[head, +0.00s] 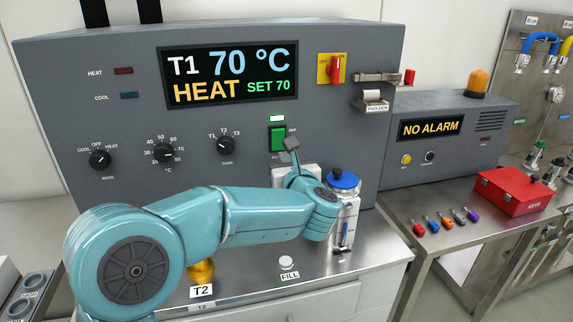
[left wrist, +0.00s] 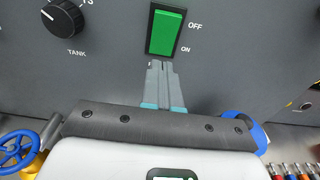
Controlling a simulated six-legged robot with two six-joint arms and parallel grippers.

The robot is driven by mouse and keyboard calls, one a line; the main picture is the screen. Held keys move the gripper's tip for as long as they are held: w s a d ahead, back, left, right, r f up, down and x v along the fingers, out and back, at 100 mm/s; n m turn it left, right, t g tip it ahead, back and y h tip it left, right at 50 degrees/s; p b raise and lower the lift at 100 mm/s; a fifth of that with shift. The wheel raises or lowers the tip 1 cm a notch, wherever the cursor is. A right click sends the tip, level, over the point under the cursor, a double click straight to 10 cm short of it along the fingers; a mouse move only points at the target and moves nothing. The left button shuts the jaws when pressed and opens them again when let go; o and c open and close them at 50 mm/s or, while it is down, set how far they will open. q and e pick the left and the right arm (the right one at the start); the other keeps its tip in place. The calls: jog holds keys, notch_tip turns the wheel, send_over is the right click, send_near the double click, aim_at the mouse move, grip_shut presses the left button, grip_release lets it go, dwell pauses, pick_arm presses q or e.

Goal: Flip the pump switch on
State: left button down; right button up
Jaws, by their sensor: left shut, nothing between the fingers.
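The pump switch is a green rocker (head: 277,138) in a dark frame on the grey panel. It also shows in the left wrist view (left wrist: 164,34), with OFF beside its upper end and ON beside its lower end. A small lamp (head: 277,118) above it glows bright green-white. My left gripper (head: 290,143) is shut and empty, in front of the switch's lower right part in the head view. In the left wrist view its fingertips (left wrist: 160,64) sit just below the rocker's lower edge. Whether they touch it I cannot tell. My right gripper is not in view.
A tank knob (head: 226,145) is left of the switch. A clear vessel with a blue cap (head: 343,180) stands on the bench right of my left wrist. A FILL button (head: 286,263) is on the bench. A red keys box (head: 514,191) sits farther right.

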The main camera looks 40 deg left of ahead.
pick_arm(q)
jog(key=f+b+v, duration=0.2)
jog(key=b+v, duration=0.1)
jog(key=v, duration=0.7)
jog(key=shift+d+b, duration=0.2)
jog(key=shift+b, duration=0.1)
jog(key=shift+f, duration=0.2)
jog(key=shift+s, duration=0.1)
